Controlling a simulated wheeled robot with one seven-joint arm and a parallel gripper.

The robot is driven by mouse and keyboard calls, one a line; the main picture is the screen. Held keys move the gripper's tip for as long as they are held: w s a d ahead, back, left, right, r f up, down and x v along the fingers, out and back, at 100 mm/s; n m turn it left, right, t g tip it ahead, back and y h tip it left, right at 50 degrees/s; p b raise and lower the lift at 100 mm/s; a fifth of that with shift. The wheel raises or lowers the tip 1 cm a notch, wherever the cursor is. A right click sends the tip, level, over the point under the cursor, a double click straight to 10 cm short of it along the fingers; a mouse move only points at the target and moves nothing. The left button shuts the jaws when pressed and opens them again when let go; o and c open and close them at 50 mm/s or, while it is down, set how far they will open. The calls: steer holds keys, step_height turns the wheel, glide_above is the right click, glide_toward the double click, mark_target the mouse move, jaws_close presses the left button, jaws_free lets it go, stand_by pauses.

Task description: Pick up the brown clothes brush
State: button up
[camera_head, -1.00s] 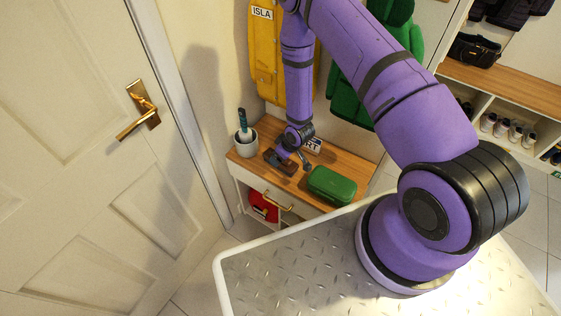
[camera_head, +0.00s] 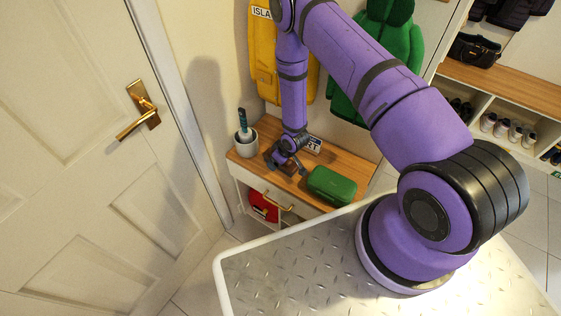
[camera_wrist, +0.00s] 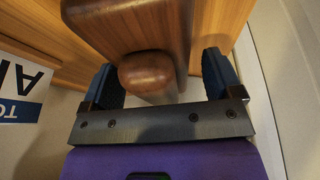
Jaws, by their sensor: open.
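The brown clothes brush (camera_wrist: 134,20) lies on the wooden top of the small cabinet. In the wrist view its dark wooden body and rounded knob (camera_wrist: 147,73) fill the upper middle. My gripper (camera_wrist: 164,75) is open, with one dark finger on each side of the knob. I cannot tell whether either finger touches the brush. In the head view my gripper (camera_head: 282,161) is low over the cabinet top and hides most of the brush.
A green case (camera_head: 332,186) stands on the cabinet top (camera_head: 345,161) to the right. A white pot (camera_head: 245,141) with a teal-handled item is to the left. A lettered sign (camera_head: 313,144) stands behind. Yellow and green coats hang above.

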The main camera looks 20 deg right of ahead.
steer(key=shift+f, duration=0.1)
stand_by(0.3)
steer(key=c, duration=1.1)
steer(key=shift+r, duration=0.4)
step_height(320, 180, up, 3)
steer(key=shift+r, duration=0.1)
steer(key=s+a, duration=0.2)
steer(key=s, duration=0.2)
steer(key=s+a+r, duration=0.1)
steer(key=s+a, duration=0.2)
steer(key=s, duration=0.2)
steer(key=s+a, duration=0.3)
steer(key=s, duration=0.2)
steer(key=shift+r, duration=0.25)
